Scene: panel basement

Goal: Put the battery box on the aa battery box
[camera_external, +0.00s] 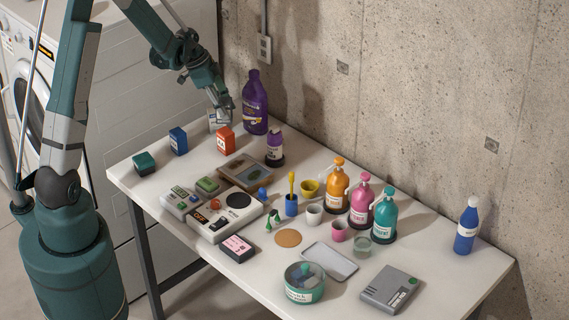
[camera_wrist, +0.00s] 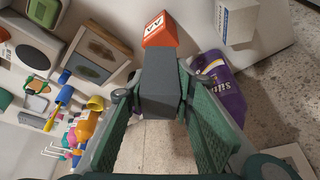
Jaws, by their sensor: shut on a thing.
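My gripper (camera_external: 222,104) is at the far left end of the table, in front of the wall. The orange AA battery box (camera_external: 225,141) stands upright on the table, just below the held box in the picture. In the wrist view the orange box (camera_wrist: 158,28) shows beyond the held box. I cannot tell whether they touch.
A purple bottle (camera_external: 255,102) stands close right of my gripper. A blue box (camera_external: 178,142) and a dark green box (camera_external: 144,163) stand to the left. A framed tray (camera_external: 251,172) and a smaller purple bottle (camera_external: 274,148) are nearby. Several bottles and cups fill the middle.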

